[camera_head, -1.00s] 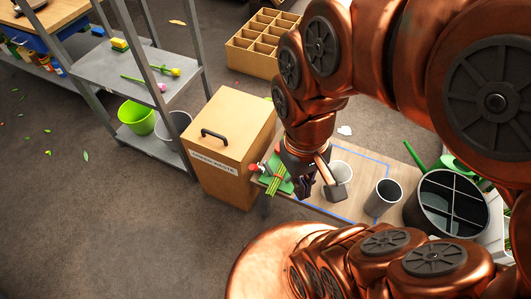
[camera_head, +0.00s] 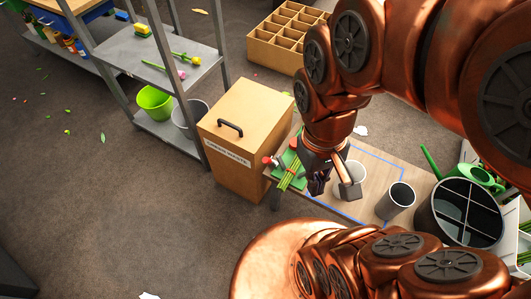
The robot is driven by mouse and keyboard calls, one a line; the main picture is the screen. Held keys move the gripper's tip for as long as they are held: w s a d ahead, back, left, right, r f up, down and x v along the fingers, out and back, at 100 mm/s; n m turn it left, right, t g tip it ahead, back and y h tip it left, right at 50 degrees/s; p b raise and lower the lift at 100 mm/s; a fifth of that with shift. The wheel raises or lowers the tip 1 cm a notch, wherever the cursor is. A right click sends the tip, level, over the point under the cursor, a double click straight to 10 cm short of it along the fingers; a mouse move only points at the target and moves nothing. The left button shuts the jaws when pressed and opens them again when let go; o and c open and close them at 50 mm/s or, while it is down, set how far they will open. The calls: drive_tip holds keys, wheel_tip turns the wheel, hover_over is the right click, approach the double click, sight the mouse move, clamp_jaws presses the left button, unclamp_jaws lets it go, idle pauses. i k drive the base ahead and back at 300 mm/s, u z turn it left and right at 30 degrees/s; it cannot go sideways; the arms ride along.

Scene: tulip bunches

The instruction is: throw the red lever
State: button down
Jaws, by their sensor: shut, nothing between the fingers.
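A small red part (camera_head: 268,160), perhaps the red lever's end, shows at the left end of the wooden bench. It sits beside a green device (camera_head: 290,158) with a bundle of green stems (camera_head: 289,173) on it. My gripper (camera_head: 319,184) points down over the bench, just right of the stems and apart from the red part. Its fingers are dark and shut, with nothing seen in them. The lever's shaft and base are too small or hidden to make out.
A lidded wooden box (camera_head: 243,130) with a black handle stands left of the bench. A white pot (camera_head: 350,178), a grey cup (camera_head: 396,200), a large divided black bucket (camera_head: 460,212) and a green watering can (camera_head: 470,175) stand to the right. Grey shelving (camera_head: 165,60) is behind left.

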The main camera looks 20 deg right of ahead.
sight(266, 160)
drive_tip(key=k, duration=1.15)
drive_tip(key=u, duration=1.15)
drive_tip(key=i, duration=0.9)
drive_tip(key=u, duration=0.15)
